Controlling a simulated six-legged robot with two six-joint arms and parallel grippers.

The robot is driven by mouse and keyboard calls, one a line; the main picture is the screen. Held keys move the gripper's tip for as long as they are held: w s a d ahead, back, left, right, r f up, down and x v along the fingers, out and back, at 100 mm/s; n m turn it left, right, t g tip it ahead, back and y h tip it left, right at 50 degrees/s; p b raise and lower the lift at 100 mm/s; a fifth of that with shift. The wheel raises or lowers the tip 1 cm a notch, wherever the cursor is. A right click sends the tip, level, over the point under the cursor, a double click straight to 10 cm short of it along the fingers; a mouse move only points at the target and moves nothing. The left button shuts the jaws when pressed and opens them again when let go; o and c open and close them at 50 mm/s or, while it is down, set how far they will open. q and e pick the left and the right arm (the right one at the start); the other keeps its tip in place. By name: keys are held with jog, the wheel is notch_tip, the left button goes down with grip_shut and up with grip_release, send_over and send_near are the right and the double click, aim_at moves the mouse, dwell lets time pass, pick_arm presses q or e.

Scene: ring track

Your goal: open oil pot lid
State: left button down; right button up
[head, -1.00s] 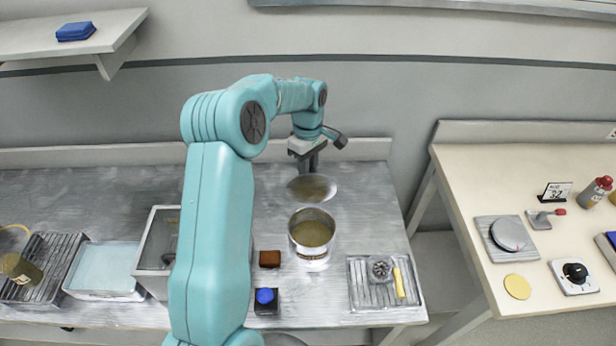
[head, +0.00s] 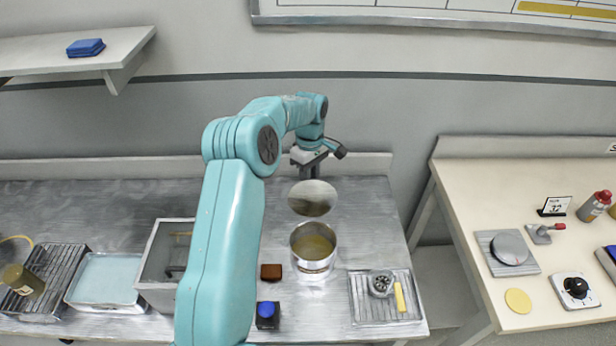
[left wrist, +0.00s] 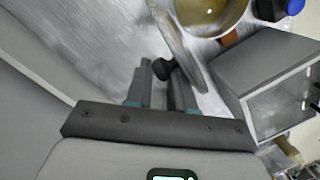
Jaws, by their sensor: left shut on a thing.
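The oil pot (head: 314,262) is a round metal pot with yellowish oil inside, standing open on the steel counter. Its round metal lid (head: 312,198) is off the pot, behind and above it, tilted with its face toward the head camera. My left gripper (head: 309,172) is shut at the lid's far edge. In the left wrist view the gripper fingers (left wrist: 160,88) close on the lid's dark knob (left wrist: 163,69), and the lid (left wrist: 178,45) shows nearly edge-on beside the pot (left wrist: 212,15). My right gripper is not in view.
A grey metal box (head: 153,284) stands further left. The counter behind is clear.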

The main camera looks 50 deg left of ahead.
pick_arm(q)
jog(key=c, duration=0.9)
grip_release()
jog(key=shift+w+d+f, duration=0.3)
jog(key=shift+d+f, duration=0.1)
jog(key=shift+f, duration=0.05)
jog(key=shift+c, duration=0.2)
jog(key=shift+w+d, duration=0.1)
jog(key=shift+d, duration=0.05)
jog(key=shift+s, duration=0.25)
jog(key=shift+a, duration=0.2)
jog(key=shift+w, duration=0.15)
jog(key=shift+a, duration=0.1)
jog(key=shift+r, duration=0.15)
